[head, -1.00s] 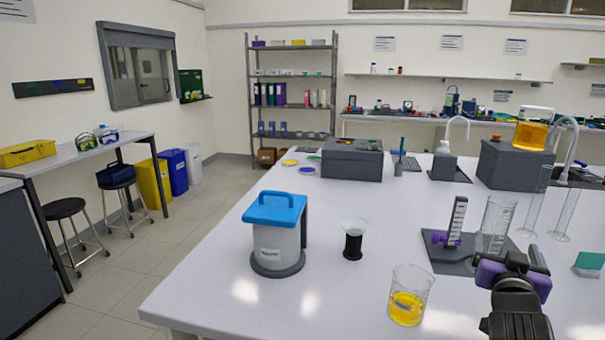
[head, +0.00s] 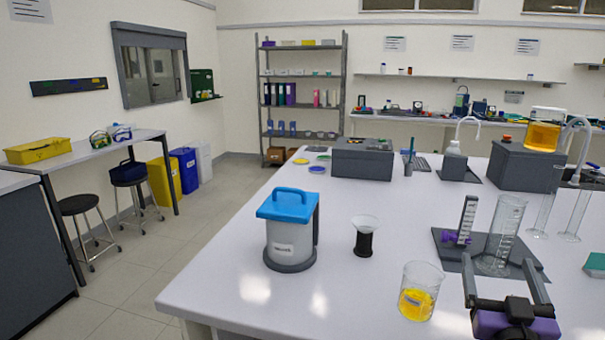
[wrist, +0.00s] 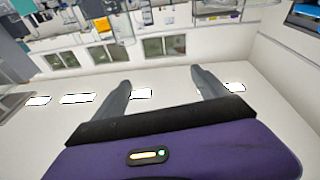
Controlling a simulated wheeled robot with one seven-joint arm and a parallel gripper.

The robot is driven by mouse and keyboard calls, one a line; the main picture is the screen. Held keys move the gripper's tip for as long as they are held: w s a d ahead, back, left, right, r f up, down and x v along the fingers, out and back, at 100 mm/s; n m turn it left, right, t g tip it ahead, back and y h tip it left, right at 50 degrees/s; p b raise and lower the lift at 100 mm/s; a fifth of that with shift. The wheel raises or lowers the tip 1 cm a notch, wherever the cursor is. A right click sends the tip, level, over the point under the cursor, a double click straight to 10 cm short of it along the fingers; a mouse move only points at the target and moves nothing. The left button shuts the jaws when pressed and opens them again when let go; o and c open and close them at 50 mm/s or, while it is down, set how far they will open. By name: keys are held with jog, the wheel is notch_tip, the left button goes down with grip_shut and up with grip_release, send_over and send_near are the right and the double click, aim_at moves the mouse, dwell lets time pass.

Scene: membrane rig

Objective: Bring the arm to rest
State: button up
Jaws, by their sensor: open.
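My gripper (head: 503,281) is at the lower right of the head view, with its two grey fingers spread and nothing between them. It appears in front of the dark base plate that holds the glass cylinder. In the wrist view my gripper (wrist: 165,92) shows both fingers apart and empty, with the purple palm below. That view is tipped, with the wall, windows and ceiling lights beyond the fingers.
A beaker of yellow liquid (head: 417,296) stands left of my gripper. A glass cylinder (head: 499,240) and a marked upright gauge (head: 466,220) stand behind it. A blue-lidded container (head: 289,232) and a black-based funnel (head: 364,238) stand further left on the white bench (head: 235,275).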

jog(key=s+a+f+n+y, duration=0.1)
jog(key=s+a+f+y, duration=0.1)
jog(key=s+a+f, duration=0.45)
jog(key=s+a+f+n+y, duration=0.15)
jog(key=s+a+f, duration=0.25)
jog(key=s, duration=0.6)
jog(key=s+a+f+g+y, duration=0.1)
jog(key=s+a+f, duration=0.1)
jog(key=s, duration=0.6)
jog(key=s+a+f+g+y, duration=0.1)
jog(key=s+a+f+g, duration=0.1)
jog(key=s, duration=0.6)
jog(key=s+a+f+g+y, duration=0.1)
jog(key=s+a+f, duration=0.1)
jog(key=s, duration=0.7)
jog(key=shift+a+f+n+g+y, duration=0.2)
jog(key=shift+f+n+g+y, duration=0.15)
jog(key=shift+g, duration=0.05)
